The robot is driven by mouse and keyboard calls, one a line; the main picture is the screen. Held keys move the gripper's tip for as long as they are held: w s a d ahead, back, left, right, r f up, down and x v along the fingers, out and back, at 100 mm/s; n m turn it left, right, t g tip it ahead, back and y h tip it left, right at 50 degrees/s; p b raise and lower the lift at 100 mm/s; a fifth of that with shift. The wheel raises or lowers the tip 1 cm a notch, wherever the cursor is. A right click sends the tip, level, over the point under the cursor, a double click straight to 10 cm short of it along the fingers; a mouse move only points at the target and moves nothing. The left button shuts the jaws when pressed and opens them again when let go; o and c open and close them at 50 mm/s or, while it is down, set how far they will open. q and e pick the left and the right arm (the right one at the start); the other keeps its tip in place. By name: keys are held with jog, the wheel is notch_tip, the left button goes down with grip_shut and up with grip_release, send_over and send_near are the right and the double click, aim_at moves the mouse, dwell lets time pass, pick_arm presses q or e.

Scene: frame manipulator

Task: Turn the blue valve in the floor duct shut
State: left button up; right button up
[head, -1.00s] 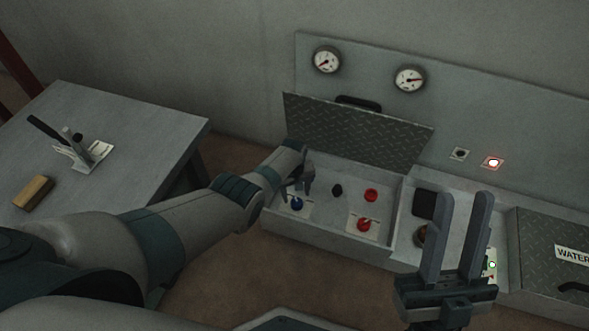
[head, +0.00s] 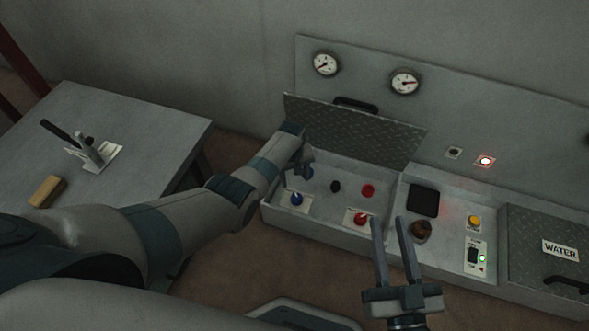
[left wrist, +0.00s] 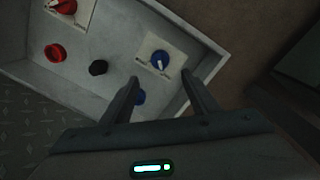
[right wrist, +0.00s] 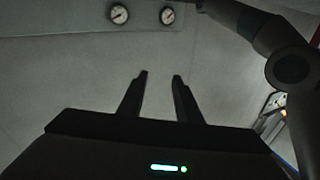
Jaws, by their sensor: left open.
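A blue valve (head: 296,198) with a pale pointer sits on a white plate in the left end of the open floor duct (head: 330,239). In the left wrist view this blue valve (left wrist: 161,60) lies just past the fingertips.
The duct also holds a black knob (head: 336,187) and two red valves (head: 360,217). Its lid (head: 350,130) stands open behind. To the right are a yellow button (head: 474,221) and a closed WATER lid (head: 520,235). A table (head: 120,115) stands at left.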

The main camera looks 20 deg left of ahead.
pick_arm(q)
jog(key=shift+a+r+p, duration=0.1)
jog(key=shift+r+p, duration=0.9)
jog(key=shift+r, duration=1)
pick_arm(e)
notch_tip(320, 180, down, 8)
jog(key=d+g+h, duration=0.1)
jog(key=d+g, duration=0.1)
jog(key=g, duration=0.2)
jog(key=shift+s+g+h, duration=0.3)
jog(key=shift+s+g, duration=0.1)
jog(key=shift+s, duration=0.05)
pick_arm(q)
jog(key=shift+s, duration=0.1)
pick_arm(e)
jog(key=shift+r, duration=0.1)
